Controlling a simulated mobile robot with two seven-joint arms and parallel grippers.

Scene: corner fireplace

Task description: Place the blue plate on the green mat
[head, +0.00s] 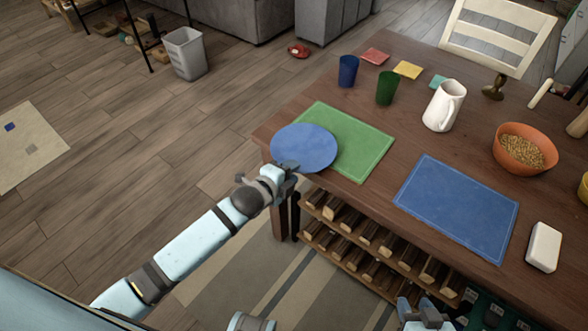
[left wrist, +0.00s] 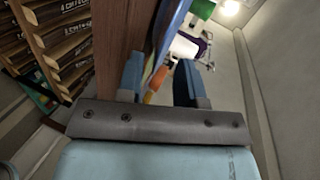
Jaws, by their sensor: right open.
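The blue plate (head: 304,146) lies at the near left part of the table, covering the left part of the green mat (head: 352,143) and reaching past the table's front edge. Whether it rests flat cannot be told. My left gripper (head: 287,168) is at the plate's near edge. In the left wrist view its fingers (left wrist: 158,82) stand apart, with a thin blue edge, apparently the plate's, between them and a gap towards the right finger. My right gripper (head: 424,310) is open and empty at the bottom, in front of the table.
A blue mat (head: 457,207) lies to the right. Blue (head: 347,71) and green (head: 387,88) cups, a white pitcher (head: 443,106), and an orange bowl (head: 523,149) stand farther back. A wooden rack (head: 380,250) is below the table's front edge.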

